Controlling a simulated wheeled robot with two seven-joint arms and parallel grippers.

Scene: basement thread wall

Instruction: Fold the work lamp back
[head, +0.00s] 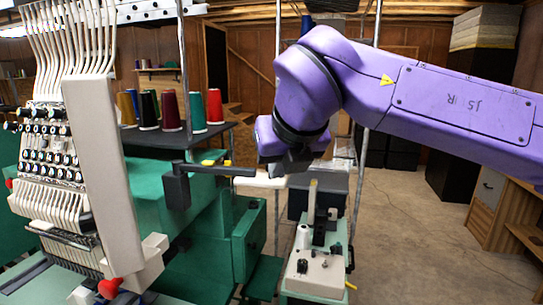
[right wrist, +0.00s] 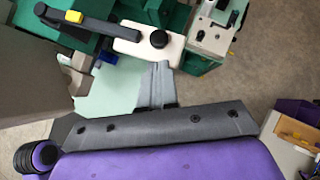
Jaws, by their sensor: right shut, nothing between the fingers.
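The work lamp (head: 220,171) is a dark arm reaching left across the embroidery machine, with a block-like dark head (head: 178,190) hanging at its left end. In the right wrist view the lamp arm (right wrist: 105,27) runs from the upper left to a white block (right wrist: 138,42) with a round black knob (right wrist: 158,39). My right gripper (head: 280,168) is at the right end of the lamp arm, partly hidden by my wrist. In the right wrist view its fingers (right wrist: 158,68) are shut and empty, with tips at the white block's near edge. I cannot tell whether they touch. My left gripper is not in view.
The embroidery machine head (head: 95,170) fills the left. Several thread cones (head: 170,110) stand on a dark shelf behind it. A green and white machine unit (head: 315,275) stands below my right gripper. Concrete floor (head: 420,230) is open at the right, beside wooden shelving (head: 490,215).

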